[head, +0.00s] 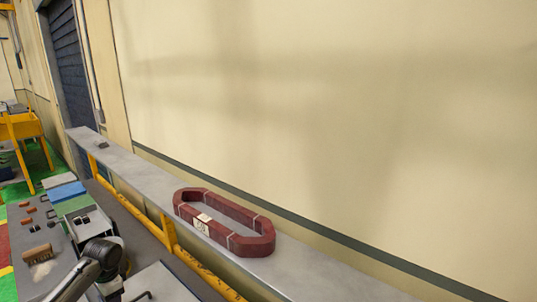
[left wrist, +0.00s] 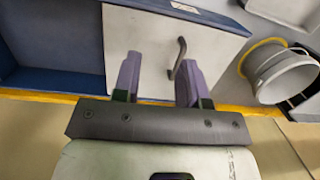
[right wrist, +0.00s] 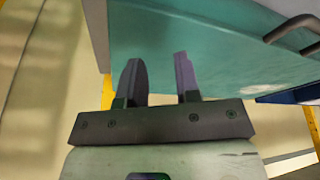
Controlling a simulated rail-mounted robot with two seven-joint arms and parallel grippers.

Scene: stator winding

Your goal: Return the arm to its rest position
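My left gripper (left wrist: 160,72) is open in the left wrist view, its two purple-grey fingers well apart. A grey handle on a white panel (left wrist: 130,40) shows between and beyond the fingers, and nothing is gripped. My right gripper (right wrist: 158,68) is open and empty in the right wrist view, in front of a teal surface (right wrist: 215,75). In the head view a dark and grey arm link (head: 100,254) of mine comes in at the lower left. I cannot make out either gripper's fingertips there.
A dark red oval coil (head: 249,245) lies on a long grey ledge (head: 140,175) along the wall. A yellow rail (head: 140,215) runs beside it. A workbench with small parts is at left. A white bucket (left wrist: 285,80) stands right of my left gripper; a metal handle (right wrist: 290,28) is at upper right.

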